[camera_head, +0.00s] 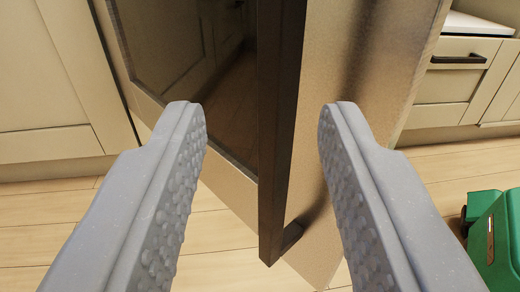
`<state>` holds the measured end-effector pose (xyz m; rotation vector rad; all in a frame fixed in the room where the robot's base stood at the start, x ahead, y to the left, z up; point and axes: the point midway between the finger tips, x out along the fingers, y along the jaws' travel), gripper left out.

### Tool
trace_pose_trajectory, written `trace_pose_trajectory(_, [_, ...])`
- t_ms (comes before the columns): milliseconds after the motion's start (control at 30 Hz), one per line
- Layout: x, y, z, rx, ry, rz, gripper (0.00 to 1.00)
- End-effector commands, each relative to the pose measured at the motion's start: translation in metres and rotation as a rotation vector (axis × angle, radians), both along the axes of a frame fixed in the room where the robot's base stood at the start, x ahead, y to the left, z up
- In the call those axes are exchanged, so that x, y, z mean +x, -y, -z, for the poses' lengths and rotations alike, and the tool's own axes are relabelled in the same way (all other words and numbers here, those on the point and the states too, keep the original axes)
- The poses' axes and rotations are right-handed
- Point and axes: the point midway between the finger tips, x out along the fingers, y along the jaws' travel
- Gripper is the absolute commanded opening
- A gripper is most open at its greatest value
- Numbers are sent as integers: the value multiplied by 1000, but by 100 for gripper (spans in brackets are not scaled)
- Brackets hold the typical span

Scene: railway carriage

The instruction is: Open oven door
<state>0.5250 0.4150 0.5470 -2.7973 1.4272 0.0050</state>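The oven door (365,95) fills the upper middle of the view, a brushed metal panel with a dark glass window (190,50) on its left part. Its dark bar handle (280,120) runs nearly upright down the middle of the picture and ends at a bracket near the bottom. My gripper (264,112) is open, with one grey, knobbed finger on each side of the handle. Gaps show between the handle and both fingers, so neither appears to touch it. I cannot tell whether the door stands ajar. The oven's inside is not visible.
Cream cabinet panels (50,75) stand at the left. Cream drawers (465,85) with a dark pull stand at the right under a white top. A green object (495,235) sits on the floor at the lower right. Bare wooden floor (60,225) shows below the door.

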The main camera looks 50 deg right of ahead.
Motion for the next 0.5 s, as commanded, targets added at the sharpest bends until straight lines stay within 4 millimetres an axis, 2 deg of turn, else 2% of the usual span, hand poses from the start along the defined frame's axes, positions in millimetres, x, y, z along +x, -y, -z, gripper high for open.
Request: trace_pose_trajectory(500, [-9,-12,-1,-1,3,-3,35])
